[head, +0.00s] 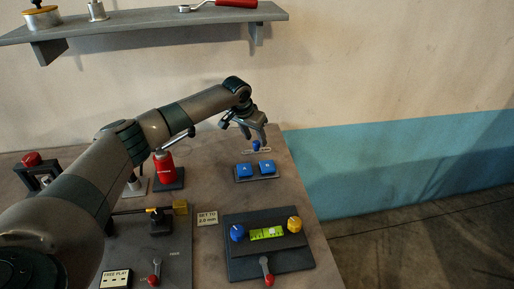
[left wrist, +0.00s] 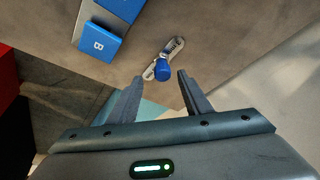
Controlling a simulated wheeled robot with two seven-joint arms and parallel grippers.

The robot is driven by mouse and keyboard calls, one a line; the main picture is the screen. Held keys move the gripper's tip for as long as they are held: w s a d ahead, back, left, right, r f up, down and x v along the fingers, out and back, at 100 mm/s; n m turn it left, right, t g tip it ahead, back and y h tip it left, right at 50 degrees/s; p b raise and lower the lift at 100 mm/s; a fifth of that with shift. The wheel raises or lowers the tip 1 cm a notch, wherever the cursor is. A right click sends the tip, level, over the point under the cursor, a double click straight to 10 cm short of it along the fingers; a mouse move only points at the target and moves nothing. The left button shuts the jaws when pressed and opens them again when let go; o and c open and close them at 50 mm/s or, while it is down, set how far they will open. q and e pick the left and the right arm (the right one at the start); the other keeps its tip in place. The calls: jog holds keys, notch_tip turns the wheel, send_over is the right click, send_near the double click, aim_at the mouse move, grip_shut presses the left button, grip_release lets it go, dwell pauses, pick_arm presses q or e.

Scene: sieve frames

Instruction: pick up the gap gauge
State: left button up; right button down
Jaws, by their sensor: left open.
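The gap gauge (head: 256,146) lies near the far right edge of the bench, a flat pale metal strip with a blue knob on top. In the left wrist view its blue knob (left wrist: 162,71) shows just beyond and between my fingertips, with the strip running out to the upper right. My left gripper (head: 257,137) is open and empty above the gauge, its fingers pointing down. In the left wrist view the open fingers (left wrist: 160,80) stand either side of the knob's line. I cannot tell whether they touch it. My right gripper is out of view.
Blue blocks marked A and B (head: 255,168) sit on a holder close to the gauge. A panel with knobs, a green level and a red lever (head: 240,270) stands nearer. A red bottle (head: 163,168) is left. A wall shelf (head: 130,24) hangs behind. Bare bench (head: 205,195) lies between.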

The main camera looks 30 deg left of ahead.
aim_at(256, 142)
pick_arm(q)
jog(key=shift+w+f, duration=0.15)
jog(key=shift+f, duration=0.15)
jog(key=p+x, duration=0.1)
jog(key=x, duration=0.1)
jog(key=shift+w+a+f+p, duration=0.15)
jog(key=shift+w+f+p, duration=0.05)
jog(key=shift+f+p, duration=0.2)
jog(key=shift+w+f, duration=0.2)
jog(key=shift+f, duration=0.35)
jog(key=shift+c, duration=0.4)
grip_shut()
